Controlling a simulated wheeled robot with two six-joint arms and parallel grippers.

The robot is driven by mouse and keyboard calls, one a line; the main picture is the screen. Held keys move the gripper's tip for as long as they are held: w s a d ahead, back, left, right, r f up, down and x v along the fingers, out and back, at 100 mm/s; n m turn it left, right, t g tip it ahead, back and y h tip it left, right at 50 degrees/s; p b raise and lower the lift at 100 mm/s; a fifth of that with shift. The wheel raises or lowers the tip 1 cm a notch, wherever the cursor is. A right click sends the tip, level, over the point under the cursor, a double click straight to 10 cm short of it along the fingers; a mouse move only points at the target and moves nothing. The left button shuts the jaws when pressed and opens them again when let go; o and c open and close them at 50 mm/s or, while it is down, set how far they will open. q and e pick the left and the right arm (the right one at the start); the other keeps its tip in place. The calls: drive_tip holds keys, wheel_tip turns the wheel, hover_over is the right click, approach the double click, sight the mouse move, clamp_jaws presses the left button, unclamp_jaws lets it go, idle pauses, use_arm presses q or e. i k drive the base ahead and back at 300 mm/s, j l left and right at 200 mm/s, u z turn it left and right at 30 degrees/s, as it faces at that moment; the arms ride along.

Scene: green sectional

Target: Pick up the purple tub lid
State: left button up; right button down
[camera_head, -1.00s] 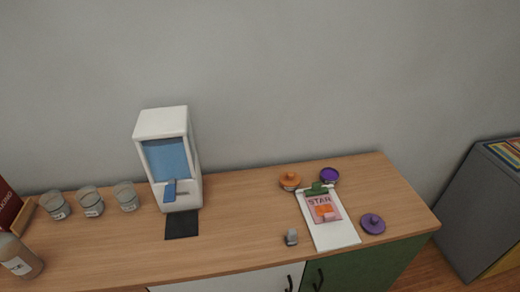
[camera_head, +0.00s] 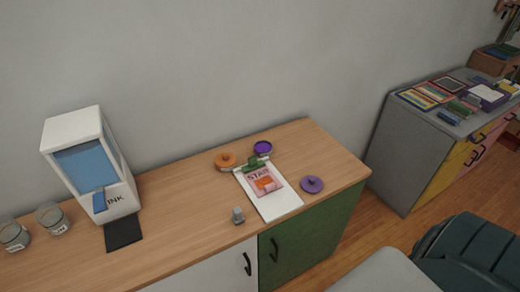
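The purple tub lid (camera_head: 312,184) is a round purple disc with a small knob on top. It lies flat on the wooden cabinet top (camera_head: 190,217), right of a white clipboard and near the cabinet's right end. A purple open-topped tub (camera_head: 263,148) stands farther back, behind the clipboard. Neither of my grippers shows in the head view.
The clipboard (camera_head: 281,206) with a pink card lies left of the lid. An orange lidded tub (camera_head: 225,160), a small grey object (camera_head: 238,215) and a white-and-blue dispenser (camera_head: 91,165) stand farther left. A grey cabinet (camera_head: 407,150) and dark green seat (camera_head: 470,255) are right.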

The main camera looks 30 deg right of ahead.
sight(310, 184)
drive_tip(key=z, duration=1.5)
